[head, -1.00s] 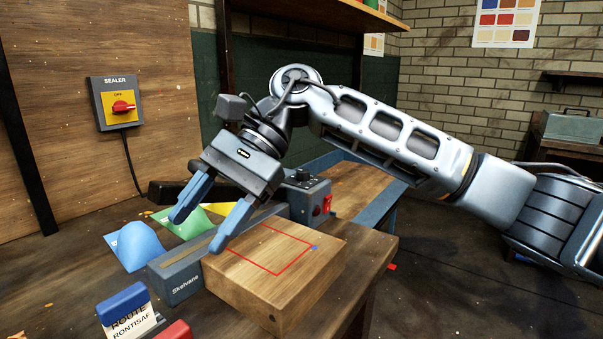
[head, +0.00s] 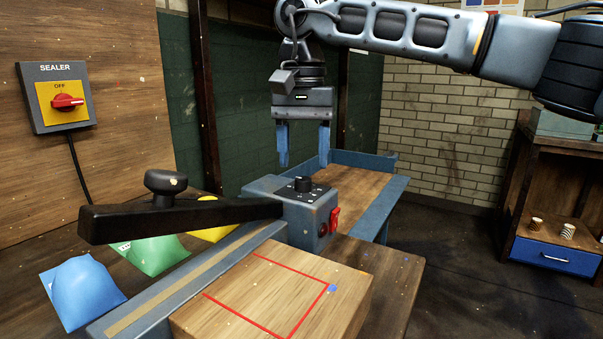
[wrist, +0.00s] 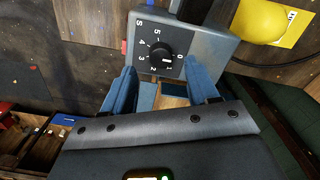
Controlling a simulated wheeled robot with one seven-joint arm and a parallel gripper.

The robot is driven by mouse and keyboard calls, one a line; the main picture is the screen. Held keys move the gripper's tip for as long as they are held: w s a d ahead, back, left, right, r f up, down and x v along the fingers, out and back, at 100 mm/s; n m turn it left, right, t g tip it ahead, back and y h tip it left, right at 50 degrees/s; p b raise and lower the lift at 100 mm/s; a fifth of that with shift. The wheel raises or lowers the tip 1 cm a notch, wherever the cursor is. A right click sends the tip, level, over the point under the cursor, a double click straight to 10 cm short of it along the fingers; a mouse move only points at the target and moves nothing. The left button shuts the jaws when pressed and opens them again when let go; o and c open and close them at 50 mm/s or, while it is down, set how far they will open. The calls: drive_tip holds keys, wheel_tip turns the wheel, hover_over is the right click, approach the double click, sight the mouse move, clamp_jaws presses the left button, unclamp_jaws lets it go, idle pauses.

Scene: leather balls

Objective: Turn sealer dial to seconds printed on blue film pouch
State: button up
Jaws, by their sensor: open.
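The sealer dial (head: 303,184) is a black knob on top of the grey control box at the sealer's far end. In the wrist view the dial (wrist: 158,48) has numbers from 0 to 5 around it and an S near the box edge; its white mark lies on the side of 0 and 1. My gripper (head: 303,163) is open and empty, pointing down just above the dial; its fingers also show in the wrist view (wrist: 158,82). The blue film pouch (head: 82,292) lies at lower left; I cannot read any print on it.
The sealer's black lever (head: 180,218) is raised over its bar. A wooden block (head: 260,305) with a red outline stands beside it. Green (head: 152,254) and yellow (head: 212,232) pouches lie behind. A wall switch (head: 65,102) reads OFF. A red rocker (head: 334,220) is on the box.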

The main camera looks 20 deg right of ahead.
sight(304, 179)
drive_tip(key=shift+f, duration=1.85)
drive_tip(key=shift+c, duration=0.4)
drive_tip(key=c, duration=1)
drive_tip(key=shift+o, duration=0.2)
